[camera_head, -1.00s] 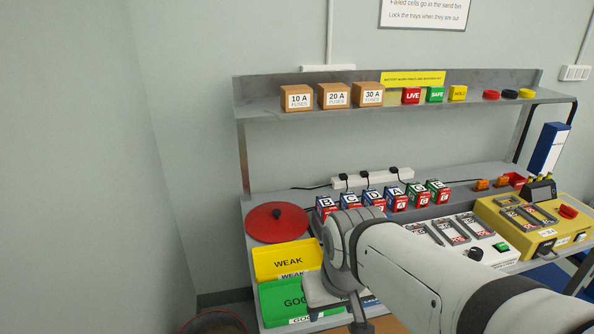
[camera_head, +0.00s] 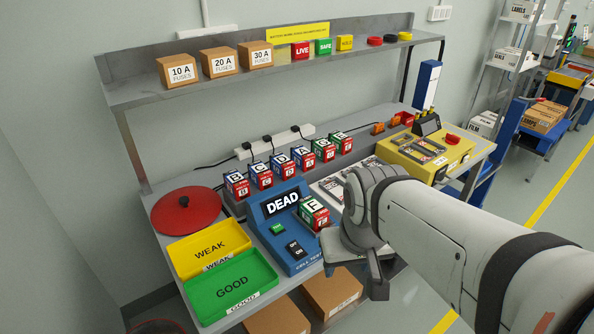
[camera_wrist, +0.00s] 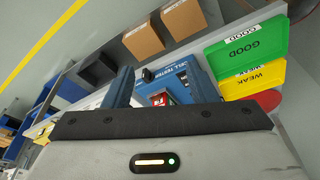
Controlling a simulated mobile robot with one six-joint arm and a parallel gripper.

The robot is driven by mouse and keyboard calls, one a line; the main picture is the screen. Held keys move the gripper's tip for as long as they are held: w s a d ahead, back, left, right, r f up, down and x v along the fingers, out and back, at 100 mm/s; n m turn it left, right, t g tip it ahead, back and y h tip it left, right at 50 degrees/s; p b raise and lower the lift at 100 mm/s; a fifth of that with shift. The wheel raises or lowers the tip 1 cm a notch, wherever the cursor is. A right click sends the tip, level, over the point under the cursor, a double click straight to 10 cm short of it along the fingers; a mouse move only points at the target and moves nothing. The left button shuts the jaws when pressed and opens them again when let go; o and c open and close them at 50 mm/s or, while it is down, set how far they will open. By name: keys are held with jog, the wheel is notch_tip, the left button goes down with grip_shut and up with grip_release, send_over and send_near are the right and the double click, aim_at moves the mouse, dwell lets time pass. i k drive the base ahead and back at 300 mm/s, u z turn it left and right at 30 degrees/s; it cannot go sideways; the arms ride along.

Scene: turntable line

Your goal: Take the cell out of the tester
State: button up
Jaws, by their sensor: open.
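The blue cell tester (camera_head: 270,232) stands at the bench front, its display reading DEAD. A green, red and white cell marked F (camera_head: 314,213) sits upright at its right side; how deep it is seated is hidden. My gripper (camera_head: 358,272) is just right of and in front of the cell. In the wrist view my gripper (camera_wrist: 162,82) is open, its two fingers apart. The tester (camera_wrist: 178,76) and part of the cell (camera_wrist: 160,98) show between the fingers; the palm hides the rest. I cannot tell whether any finger touches the cell.
A yellow WEAK tray (camera_head: 190,262) and green GOOD tray (camera_head: 209,302) lie left of the tester. A red round lid (camera_head: 186,211) is behind them. Several lettered cells (camera_head: 286,168) stand in a row behind. A yellow device (camera_head: 425,150) is right.

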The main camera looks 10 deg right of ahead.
aim_at(311, 210)
jog(key=u, duration=1.5)
jog(key=k, duration=0.6)
jog(key=z, duration=1.15)
jog(key=i, duration=1)
jog(key=z, duration=0.05)
